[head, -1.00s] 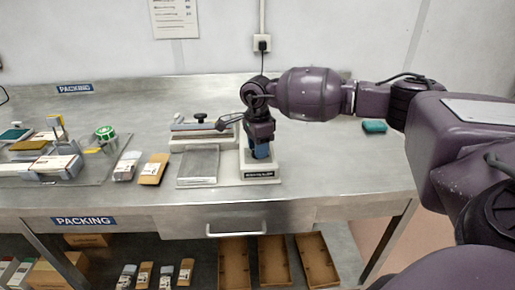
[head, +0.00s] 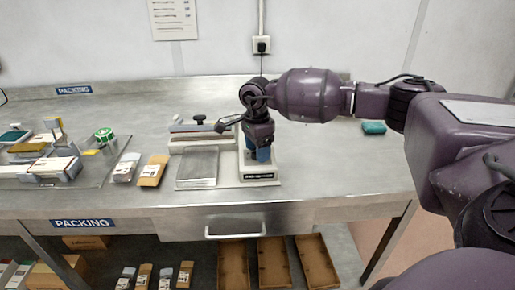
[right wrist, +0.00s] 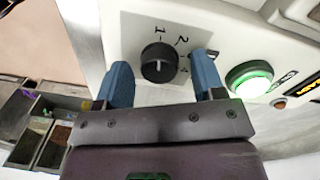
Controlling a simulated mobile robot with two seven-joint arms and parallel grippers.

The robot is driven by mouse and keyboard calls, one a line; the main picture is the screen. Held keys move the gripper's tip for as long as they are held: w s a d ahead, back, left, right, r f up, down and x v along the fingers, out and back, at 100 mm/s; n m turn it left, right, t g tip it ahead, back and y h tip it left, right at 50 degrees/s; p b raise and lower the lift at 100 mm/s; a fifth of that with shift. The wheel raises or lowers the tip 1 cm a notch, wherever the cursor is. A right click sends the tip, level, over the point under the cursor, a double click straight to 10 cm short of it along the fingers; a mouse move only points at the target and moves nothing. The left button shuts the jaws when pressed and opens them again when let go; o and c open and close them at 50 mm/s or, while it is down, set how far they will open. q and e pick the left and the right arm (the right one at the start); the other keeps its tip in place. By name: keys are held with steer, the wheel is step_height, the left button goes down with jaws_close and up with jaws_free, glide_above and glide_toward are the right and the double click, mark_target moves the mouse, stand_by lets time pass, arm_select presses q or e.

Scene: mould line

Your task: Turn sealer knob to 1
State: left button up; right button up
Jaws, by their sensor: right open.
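The sealer (head: 262,181) stands on the steel bench in the head view, a pale machine with a grey plate to its left. Its black round knob (right wrist: 159,63) shows in the right wrist view with a short white mark, the printed numbers 1 and 2, and a partly hidden third mark. I cannot tell which number the white mark points to. My right gripper (right wrist: 161,75) is open, its blue fingers on either side of the knob in the picture, with no visible grip on it. In the head view the right gripper (head: 262,155) is over the sealer and hides the knob. My left gripper is not in view.
A lit green button (right wrist: 249,79) is right of the right finger. Cartons (head: 153,170) lie left of the sealer, and a green tape roll (head: 104,135) is farther left. A teal item (head: 374,128) lies at the right. The bench front right of the sealer is clear.

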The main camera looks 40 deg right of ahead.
steer(key=shift+r, duration=0.1)
step_height(320, 180, up, 11)
steer(key=shift+w, duration=0.25)
steer(key=shift+f, duration=0.25)
stand_by(0.4)
